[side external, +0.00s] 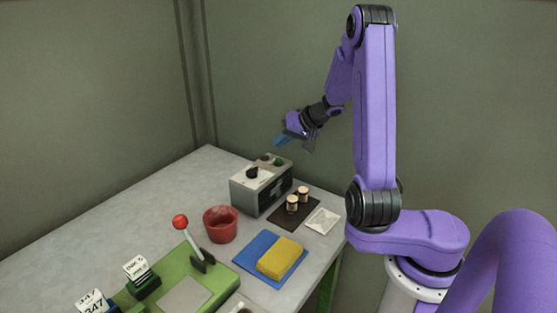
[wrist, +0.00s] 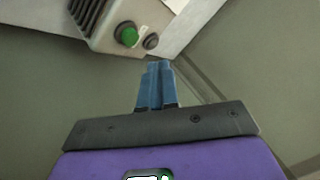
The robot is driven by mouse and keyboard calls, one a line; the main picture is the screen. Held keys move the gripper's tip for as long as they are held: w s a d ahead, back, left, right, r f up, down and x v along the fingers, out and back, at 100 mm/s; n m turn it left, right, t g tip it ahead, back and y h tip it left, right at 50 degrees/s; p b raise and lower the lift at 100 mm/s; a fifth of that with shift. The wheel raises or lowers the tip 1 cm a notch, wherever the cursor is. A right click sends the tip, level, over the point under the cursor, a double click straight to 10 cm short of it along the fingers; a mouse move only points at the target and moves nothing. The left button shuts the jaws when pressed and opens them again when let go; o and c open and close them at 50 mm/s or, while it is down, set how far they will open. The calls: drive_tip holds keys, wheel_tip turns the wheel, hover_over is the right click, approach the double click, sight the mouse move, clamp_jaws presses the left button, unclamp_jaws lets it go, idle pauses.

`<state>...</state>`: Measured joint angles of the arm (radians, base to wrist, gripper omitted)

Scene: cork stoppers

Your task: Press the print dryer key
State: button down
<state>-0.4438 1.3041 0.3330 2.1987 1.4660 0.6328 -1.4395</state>
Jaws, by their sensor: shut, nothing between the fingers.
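A grey box (side external: 262,190), which looks like the print dryer, stands at the back of the table. Its top carries a round green key (side external: 278,161), a black knob (side external: 252,172) and a small dark knob. The wrist view shows the green key (wrist: 128,36) with the small dark knob (wrist: 151,41) beside it, at the top of the picture. My gripper (side external: 279,139) is in the air above the box's back end, apart from the key. Its blue fingers (wrist: 156,66) are shut together and empty.
In front of the box are a dark mat (side external: 279,221) with cork stoppers (side external: 292,203), a white dish (side external: 323,220), a red pot (side external: 220,224) and a yellow sponge (side external: 280,258) on a blue cloth. A green press with a red-balled lever (side external: 181,222) stands nearer. The table's left is clear.

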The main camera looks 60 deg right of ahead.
drive_tip(key=shift+r, duration=1.4)
drive_tip(key=w+a+n+g+y, duration=0.2)
drive_tip(key=a+n+y, duration=0.15)
drive_tip(key=a, duration=0.85)
drive_tip(key=s+a+n+g+y, duration=0.1)
drive_tip(key=s+a+n+g, duration=0.45)
drive_tip(key=a, duration=0.45)
drive_tip(key=s+d+n+g+h, duration=0.1)
drive_tip(key=s+n+h, duration=0.4)
drive_tip(key=s, duration=2)
drive_tip(key=n, duration=0.6)
drive_tip(key=shift+s+d, duration=0.2)
drive_tip(key=shift+s, duration=0.1)
